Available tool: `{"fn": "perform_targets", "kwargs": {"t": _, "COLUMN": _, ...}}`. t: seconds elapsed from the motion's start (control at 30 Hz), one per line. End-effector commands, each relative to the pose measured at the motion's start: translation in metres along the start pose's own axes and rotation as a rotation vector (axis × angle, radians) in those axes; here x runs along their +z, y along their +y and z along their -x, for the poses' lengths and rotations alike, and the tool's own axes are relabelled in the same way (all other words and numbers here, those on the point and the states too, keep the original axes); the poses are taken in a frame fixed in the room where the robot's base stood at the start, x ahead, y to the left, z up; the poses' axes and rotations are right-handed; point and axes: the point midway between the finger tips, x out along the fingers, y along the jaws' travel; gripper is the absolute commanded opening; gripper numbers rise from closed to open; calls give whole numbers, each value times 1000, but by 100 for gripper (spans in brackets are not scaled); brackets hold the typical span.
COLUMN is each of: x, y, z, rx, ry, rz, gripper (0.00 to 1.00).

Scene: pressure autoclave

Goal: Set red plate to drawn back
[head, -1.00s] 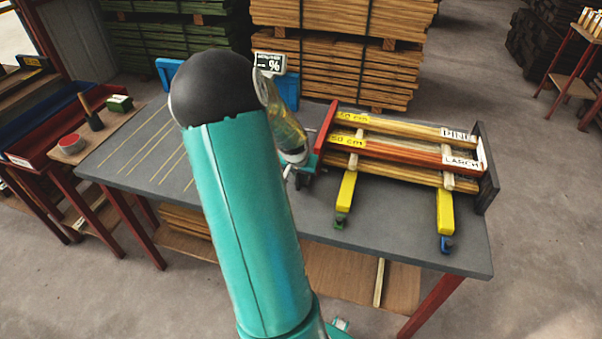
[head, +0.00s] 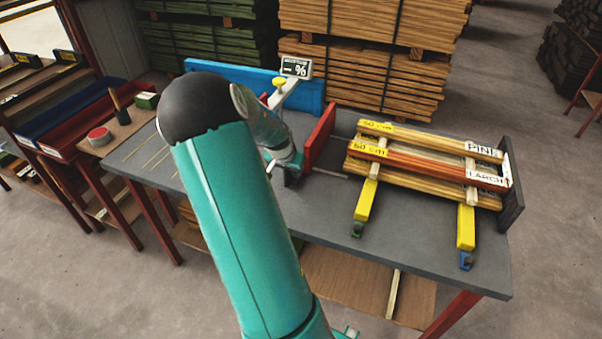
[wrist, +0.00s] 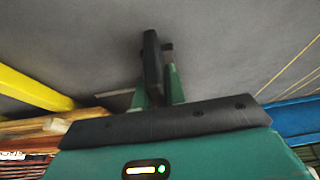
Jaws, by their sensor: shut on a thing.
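The red plate (head: 320,137) stands upright on the grey bench, left of the stack of boards (head: 425,160). A clear gap lies between the plate and the boards' left ends, with a thin rod (head: 329,173) in it. My gripper (head: 288,172) is low at the left side of the plate, partly hidden by my arm in the head view. In the wrist view, my gripper (wrist: 157,82) is shut on a dark handle (wrist: 152,58). How the handle joins the plate is hidden.
A dark end plate (head: 511,185) stands at the boards' right end. Two yellow clamp bars (head: 366,200) (head: 466,228) reach toward the bench's front edge. A blue rail (head: 225,73) and a percent display (head: 296,67) stand behind. The bench's front middle is clear.

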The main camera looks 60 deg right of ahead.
Motion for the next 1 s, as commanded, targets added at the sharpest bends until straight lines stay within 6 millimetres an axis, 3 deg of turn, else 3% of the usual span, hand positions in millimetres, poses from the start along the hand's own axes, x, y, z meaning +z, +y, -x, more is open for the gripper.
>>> {"fn": "perform_targets", "kwargs": {"t": 0.23, "x": 0, "y": -6, "z": 1, "rx": -9, "ry": 2, "rz": 3, "gripper": 0}}
{"fn": "perform_targets", "kwargs": {"t": 0.27, "x": 0, "y": -6, "z": 1, "rx": -9, "ry": 3, "rz": 3, "gripper": 19}}
{"fn": "perform_targets", "kwargs": {"t": 0.33, "x": 0, "y": -6, "z": 1, "rx": -9, "ry": 3, "rz": 3, "gripper": 32}}
{"fn": "perform_targets", "kwargs": {"t": 0.37, "x": 0, "y": -6, "z": 1, "rx": -9, "ry": 2, "rz": 3, "gripper": 35}}
{"fn": "perform_targets", "kwargs": {"t": 0.73, "x": 0, "y": -4, "z": 7, "rx": -6, "ry": 2, "rz": 2, "gripper": 35}}
{"fn": "perform_targets", "kwargs": {"t": 1.0, "x": 0, "y": -5, "z": 55, "rx": -11, "ry": 4, "rz": 3, "gripper": 35}}
